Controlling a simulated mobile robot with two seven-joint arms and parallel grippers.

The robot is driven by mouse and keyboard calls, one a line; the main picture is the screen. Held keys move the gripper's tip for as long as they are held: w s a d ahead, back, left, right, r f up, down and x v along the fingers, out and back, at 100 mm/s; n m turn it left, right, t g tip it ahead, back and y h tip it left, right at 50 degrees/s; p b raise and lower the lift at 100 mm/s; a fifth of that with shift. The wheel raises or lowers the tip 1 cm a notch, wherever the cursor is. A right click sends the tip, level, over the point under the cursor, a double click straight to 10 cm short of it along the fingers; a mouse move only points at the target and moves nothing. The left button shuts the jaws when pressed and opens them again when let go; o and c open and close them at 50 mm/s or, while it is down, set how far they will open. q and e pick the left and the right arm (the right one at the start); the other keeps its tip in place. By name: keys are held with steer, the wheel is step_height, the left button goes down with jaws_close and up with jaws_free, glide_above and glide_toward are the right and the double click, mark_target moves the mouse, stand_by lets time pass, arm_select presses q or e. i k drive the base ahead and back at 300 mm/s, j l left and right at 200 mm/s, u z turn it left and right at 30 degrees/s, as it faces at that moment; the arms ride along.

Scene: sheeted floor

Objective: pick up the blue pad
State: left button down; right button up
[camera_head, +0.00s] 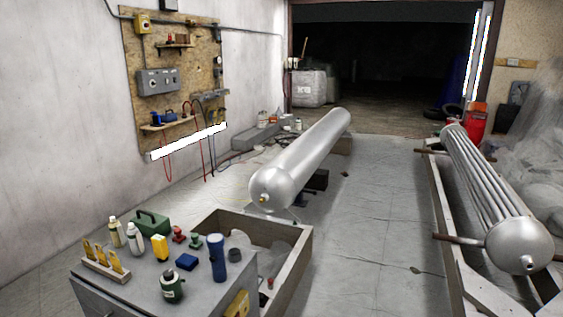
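A small dark blue block (186,262), which looks like the blue pad, lies flat on the grey cabinet top (128,277) at the lower left. A taller blue cylinder (218,258) stands to its right. A yellow item (160,247) stands behind it to the left, and a dark green bottle (172,287) stands in front of it. The top of the blue block is uncovered. Neither of my grippers shows in this view.
Red (179,234) and green (196,241) knob-like items stand close behind the block. A green case (152,223), pale bottles and a wooden rack (107,268) fill the left side. An open-topped bin (296,245) adjoins the cabinet. Floor (385,230) is clear between two large metal vessels.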

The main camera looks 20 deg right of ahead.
mark_target(186, 262)
steer(key=i+l+u, duration=0.1)
steer(key=i+l, duration=0.45)
steer(key=l, duration=0.2)
steer(key=i+l+u, duration=0.15)
steer(key=i+l, duration=0.35)
steer(key=l, duration=0.35)
steer(key=i+l+u, duration=0.15)
steer(key=i+l, duration=0.15)
steer(key=l, duration=0.1)
